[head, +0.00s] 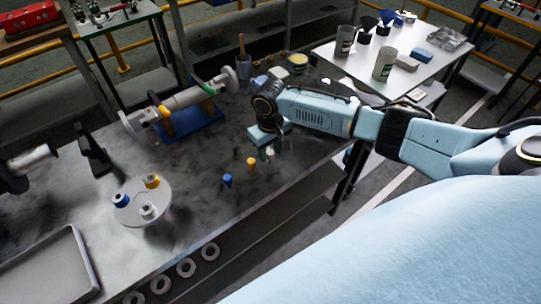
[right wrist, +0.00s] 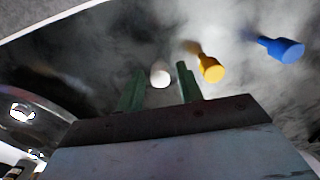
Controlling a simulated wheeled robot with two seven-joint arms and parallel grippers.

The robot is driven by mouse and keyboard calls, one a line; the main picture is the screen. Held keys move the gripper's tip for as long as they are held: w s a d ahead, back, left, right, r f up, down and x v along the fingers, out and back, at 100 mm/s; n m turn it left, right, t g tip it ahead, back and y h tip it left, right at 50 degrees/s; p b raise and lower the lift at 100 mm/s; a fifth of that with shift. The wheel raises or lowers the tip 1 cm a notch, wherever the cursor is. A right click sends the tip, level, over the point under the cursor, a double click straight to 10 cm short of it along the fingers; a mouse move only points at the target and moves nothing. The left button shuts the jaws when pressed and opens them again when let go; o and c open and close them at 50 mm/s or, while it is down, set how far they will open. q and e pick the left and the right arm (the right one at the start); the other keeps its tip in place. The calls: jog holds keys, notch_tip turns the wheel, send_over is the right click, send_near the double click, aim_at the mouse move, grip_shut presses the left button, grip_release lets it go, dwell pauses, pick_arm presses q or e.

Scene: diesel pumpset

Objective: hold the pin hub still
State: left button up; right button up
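The likely pin hub is a round grey disc (head: 150,219) on the bench at the left in the head view. A yellow pin (head: 251,163) and a blue pin (head: 228,180) stand nearby.
A grey tray (head: 48,266) lies at the bench's near left. A dark wedge-shaped stand (head: 93,150) is behind the disc. A cylindrical assembly on a blue base (head: 190,124) stands at the back. Several rings (head: 186,267) lie below the front edge. Bench between disc and pins is clear.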

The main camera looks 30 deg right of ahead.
aim_at(270, 152)
jog(key=shift+p, duration=0.5)
dwell(0.7)
jog(key=shift+p, duration=0.45)
grip_shut()
jog(key=shift+r+p, duration=1.8)
jog(key=shift+p, duration=0.5)
